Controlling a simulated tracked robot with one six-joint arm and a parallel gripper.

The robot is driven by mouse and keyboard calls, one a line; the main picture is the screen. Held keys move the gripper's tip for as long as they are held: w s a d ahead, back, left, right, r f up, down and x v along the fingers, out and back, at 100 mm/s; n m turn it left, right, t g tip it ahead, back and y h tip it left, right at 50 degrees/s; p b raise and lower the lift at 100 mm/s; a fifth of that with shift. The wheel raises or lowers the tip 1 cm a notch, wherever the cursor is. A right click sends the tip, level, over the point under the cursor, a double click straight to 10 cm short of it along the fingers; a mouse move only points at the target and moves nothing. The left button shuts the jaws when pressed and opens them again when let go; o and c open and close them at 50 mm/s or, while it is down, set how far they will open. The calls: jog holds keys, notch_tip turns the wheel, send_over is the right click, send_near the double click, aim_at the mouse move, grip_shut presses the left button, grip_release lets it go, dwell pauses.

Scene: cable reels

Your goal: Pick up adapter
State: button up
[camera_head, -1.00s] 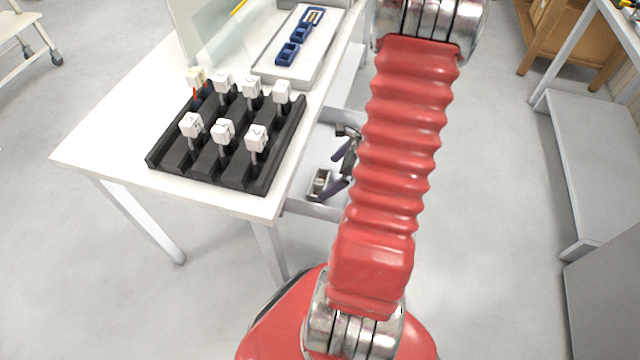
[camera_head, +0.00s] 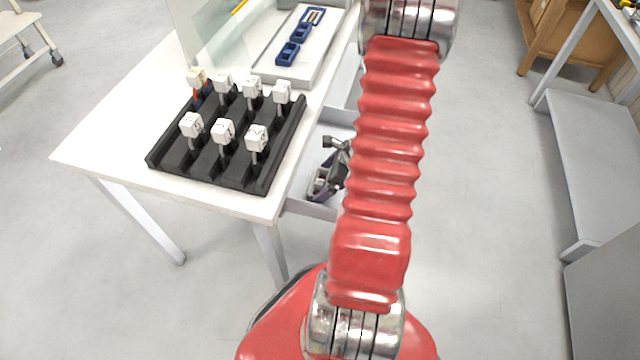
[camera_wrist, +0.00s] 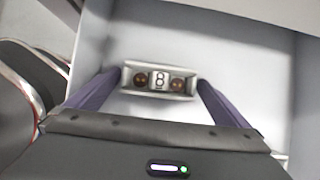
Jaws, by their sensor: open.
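The adapter looks to be the small grey metal block (camera_wrist: 160,80) lying in an open, pale drawer. It has two brown round sockets and a white label with an "8" between them. My gripper (camera_wrist: 159,77) is open, with one purple finger near each short end of the block. Whether the fingers touch it I cannot tell. In the head view my gripper (camera_head: 327,178) is down inside the drawer (camera_head: 310,209), and the block is mostly hidden by the fingers.
The drawer walls (camera_wrist: 88,50) stand close on the left. Above the drawer is a white table (camera_head: 110,140) with a black rack (camera_head: 220,176) of several white-headed pieces. A grey tray (camera_head: 262,70) holds blue parts (camera_head: 288,54). Open floor lies right of my arm.

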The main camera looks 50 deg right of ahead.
aim_at(323, 182)
jog(key=shift+c, duration=0.6)
jog(key=c, duration=0.9)
jog(key=shift+r, duration=0.1)
notch_tip(323, 182, up, 18)
jog(key=shift+f, duration=0.1)
jog(key=shift+s, duration=0.1)
dwell(0.7)
